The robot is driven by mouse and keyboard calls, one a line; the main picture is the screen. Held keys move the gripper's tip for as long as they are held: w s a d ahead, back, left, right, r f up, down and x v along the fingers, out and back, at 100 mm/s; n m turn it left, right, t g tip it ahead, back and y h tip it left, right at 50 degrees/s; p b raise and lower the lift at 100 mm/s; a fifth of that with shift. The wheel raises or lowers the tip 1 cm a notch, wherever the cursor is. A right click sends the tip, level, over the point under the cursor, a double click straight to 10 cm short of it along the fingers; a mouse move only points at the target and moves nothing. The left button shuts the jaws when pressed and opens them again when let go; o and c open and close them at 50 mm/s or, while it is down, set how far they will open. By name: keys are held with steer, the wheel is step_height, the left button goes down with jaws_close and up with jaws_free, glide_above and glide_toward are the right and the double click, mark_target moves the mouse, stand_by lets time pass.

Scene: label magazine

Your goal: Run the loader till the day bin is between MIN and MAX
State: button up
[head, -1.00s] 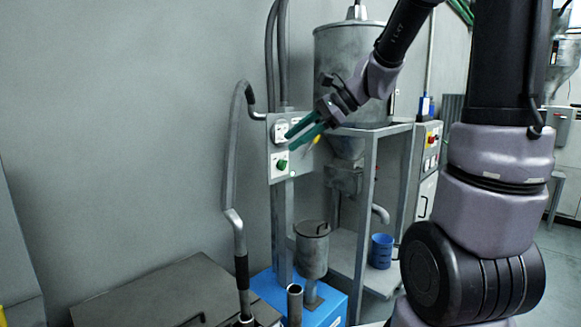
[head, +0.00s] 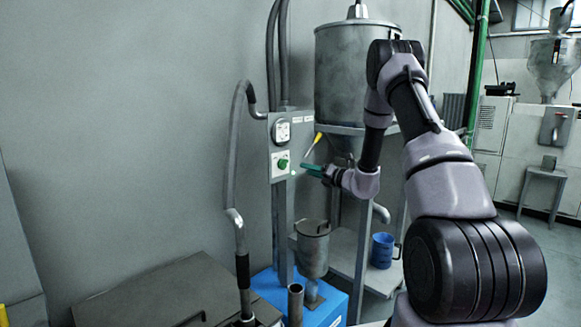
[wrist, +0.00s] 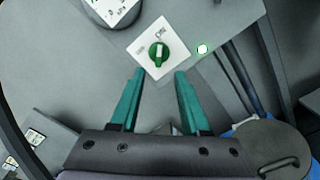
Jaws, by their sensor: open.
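A grey control panel carries a round gauge (head: 282,131) above a green rotary knob (head: 282,163) on a white plate. In the wrist view the knob (wrist: 158,53) lies just ahead of my fingertips, and a small lit green lamp (wrist: 202,48) is beside its plate. My gripper (head: 305,169), with green fingers, is open and empty to the right of the knob; the wrist view also shows its fingers (wrist: 160,75) apart, with the knob between their lines but beyond the tips. A large grey metal hopper (head: 340,75) stands behind my arm. Its level and any MIN or MAX marks cannot be read.
A yellow-tipped handle (head: 317,138) shows right of the panel. Below are a lidded metal canister (head: 312,250) on a blue base (head: 325,312), and a blue cup (head: 382,250) on a shelf. A bent pipe (head: 232,190) rises at the left.

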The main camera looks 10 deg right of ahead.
mark_target(287, 164)
steer(key=x, duration=0.9)
steer(key=shift+w+a, duration=0.25)
steer(key=shift+w, duration=0.05)
jaws_close()
